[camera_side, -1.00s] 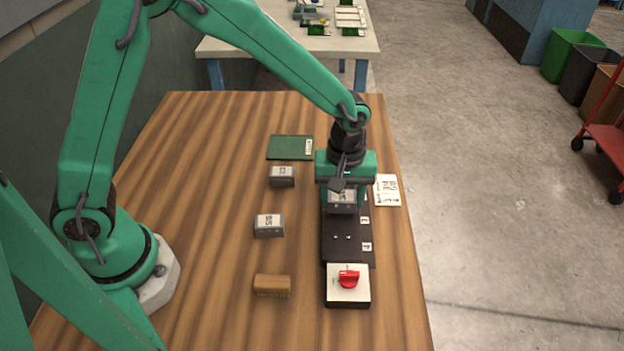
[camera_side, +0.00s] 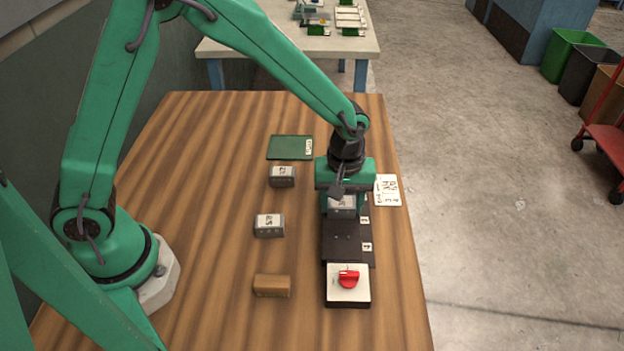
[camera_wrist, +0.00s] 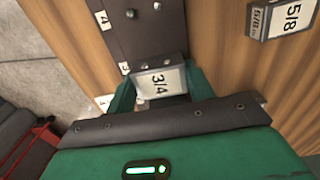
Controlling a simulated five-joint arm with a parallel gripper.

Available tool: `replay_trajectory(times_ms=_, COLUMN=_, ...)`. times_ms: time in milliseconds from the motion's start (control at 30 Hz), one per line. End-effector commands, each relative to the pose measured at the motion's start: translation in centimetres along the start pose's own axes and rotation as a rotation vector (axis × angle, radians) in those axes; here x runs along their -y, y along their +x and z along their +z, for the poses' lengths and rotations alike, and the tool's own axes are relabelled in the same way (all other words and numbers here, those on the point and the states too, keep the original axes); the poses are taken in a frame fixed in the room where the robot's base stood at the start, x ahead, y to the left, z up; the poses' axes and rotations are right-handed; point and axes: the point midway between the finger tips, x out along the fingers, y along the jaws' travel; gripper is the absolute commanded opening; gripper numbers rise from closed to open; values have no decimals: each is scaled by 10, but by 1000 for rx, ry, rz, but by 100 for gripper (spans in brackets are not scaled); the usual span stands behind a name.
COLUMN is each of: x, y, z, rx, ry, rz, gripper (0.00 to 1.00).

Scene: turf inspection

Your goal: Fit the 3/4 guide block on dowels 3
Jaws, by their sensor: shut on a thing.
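The 3/4 guide block (camera_wrist: 158,82) is grey with a white label. It is held between the fingers of my gripper (camera_side: 342,205), which is shut on it. In the side view the block (camera_side: 342,211) is low over the far part of the dark dowel plate (camera_side: 345,246). In the wrist view the block is beside the label 3 (camera_wrist: 125,67) on the plate (camera_wrist: 134,38). Any dowels under the block are hidden, and I cannot tell whether it rests on the plate. Two bare dowels (camera_wrist: 130,13) show near the label 4 (camera_wrist: 103,18).
A 5/8 block (camera_side: 269,226), another grey block (camera_side: 281,177) and a brown block (camera_side: 272,286) stand left of the plate. A white box with a red knob (camera_side: 348,278) adjoins the plate's near end. A green panel (camera_side: 288,148) and a white card (camera_side: 388,190) lie farther back.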

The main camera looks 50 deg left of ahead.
Motion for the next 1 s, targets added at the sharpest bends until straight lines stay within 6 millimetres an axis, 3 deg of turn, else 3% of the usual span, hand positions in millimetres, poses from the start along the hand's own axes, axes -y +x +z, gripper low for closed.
replay_trajectory(times_ms=33, x=0, y=0, z=0, rx=0, ry=0, rz=0, gripper=58)
replay_trajectory(times_ms=133, x=0, y=0, z=0, rx=0, ry=0, rz=0, gripper=78)
replay_trajectory(times_ms=567, x=0, y=-4, z=0, rx=-1, ry=0, rz=1, gripper=78)
replay_trajectory(times_ms=1000, x=-1, y=-52, z=0, rx=-2, ry=0, rz=4, gripper=78)
